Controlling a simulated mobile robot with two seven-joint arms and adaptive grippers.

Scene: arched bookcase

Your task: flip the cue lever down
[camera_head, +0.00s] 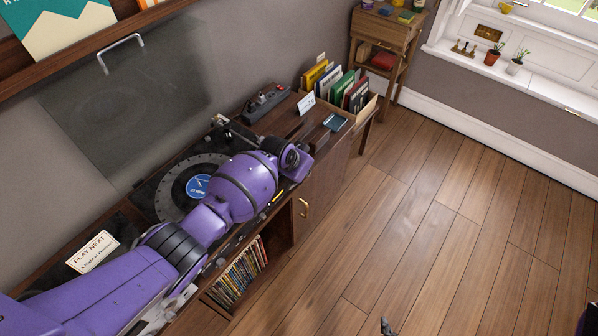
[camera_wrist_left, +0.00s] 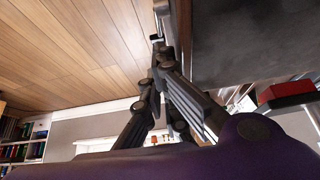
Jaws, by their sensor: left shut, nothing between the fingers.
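The record player's platter (camera_head: 174,200) carries a record with a blue label (camera_head: 198,186), on the long wooden cabinet. Its tonearm end (camera_head: 222,121) shows just behind my purple left wrist. I cannot make out the cue lever; my left arm covers the front and right of the player. In the left wrist view, my left gripper (camera_wrist_left: 157,42) has its fingertips together and holds nothing, close beside a dark flat surface (camera_wrist_left: 240,35). In the head view its fingers are hidden by the wrist. A small dark tip (camera_head: 387,326) at the bottom edge seems to be my right gripper, mostly out of frame.
The clear dust cover (camera_head: 130,105) stands raised behind the player. A black power strip (camera_head: 265,102), a record crate (camera_head: 362,108) and a small teal-topped item (camera_head: 335,122) lie to the right. A "Play next" card (camera_head: 92,251) stands at left. The wooden floor (camera_head: 450,220) is clear.

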